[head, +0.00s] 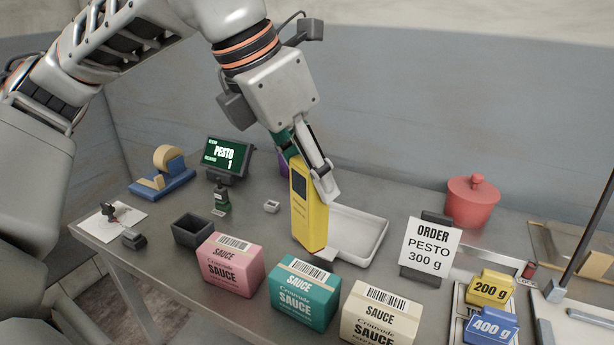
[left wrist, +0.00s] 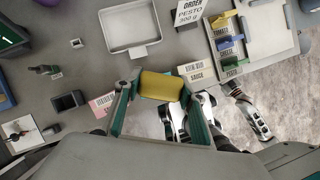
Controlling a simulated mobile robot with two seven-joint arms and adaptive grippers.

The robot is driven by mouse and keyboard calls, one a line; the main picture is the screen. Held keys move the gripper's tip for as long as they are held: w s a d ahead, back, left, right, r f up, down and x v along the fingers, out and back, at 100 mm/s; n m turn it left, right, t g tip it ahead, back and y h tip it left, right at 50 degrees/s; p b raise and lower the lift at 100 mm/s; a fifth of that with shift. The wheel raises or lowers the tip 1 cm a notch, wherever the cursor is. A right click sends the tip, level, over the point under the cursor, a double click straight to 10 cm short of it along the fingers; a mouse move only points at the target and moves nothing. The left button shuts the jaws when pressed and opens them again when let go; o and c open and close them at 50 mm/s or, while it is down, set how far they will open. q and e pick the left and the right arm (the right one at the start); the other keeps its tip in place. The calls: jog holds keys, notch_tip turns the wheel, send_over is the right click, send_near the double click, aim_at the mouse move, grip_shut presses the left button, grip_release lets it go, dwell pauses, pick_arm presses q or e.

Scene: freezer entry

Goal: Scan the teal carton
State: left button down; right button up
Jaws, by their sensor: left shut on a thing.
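The teal carton (head: 302,297) stands on the counter in the head view, between a pink carton (head: 230,267) and a cream carton (head: 380,315). A white label with a barcode lies over its top edge. My left gripper (head: 310,172) is shut on a yellow handheld device (head: 309,213) with a dark screen, behind the teal carton. The device also shows between the fingers in the left wrist view (left wrist: 163,86). Whether its lower end touches the counter, I cannot tell. My right gripper is not visible.
A white tray (head: 357,226) lies behind the device. An order sign (head: 428,247) reads PESTO 300 g. A small screen (head: 226,155), tape dispenser (head: 163,172) and black box (head: 193,231) stand left. A red pot (head: 472,201) and weight-labelled blocks (head: 491,287) are right.

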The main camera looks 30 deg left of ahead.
pick_arm(q)
notch_tip(320, 180, up, 3)
jog(key=shift+p, duration=0.8)
jog(key=shift+r+p, duration=0.3)
jog(key=shift+r, duration=0.05)
notch_tip(320, 180, up, 3)
jog(key=shift+f+p, duration=0.1)
jog(key=shift+p, duration=1)
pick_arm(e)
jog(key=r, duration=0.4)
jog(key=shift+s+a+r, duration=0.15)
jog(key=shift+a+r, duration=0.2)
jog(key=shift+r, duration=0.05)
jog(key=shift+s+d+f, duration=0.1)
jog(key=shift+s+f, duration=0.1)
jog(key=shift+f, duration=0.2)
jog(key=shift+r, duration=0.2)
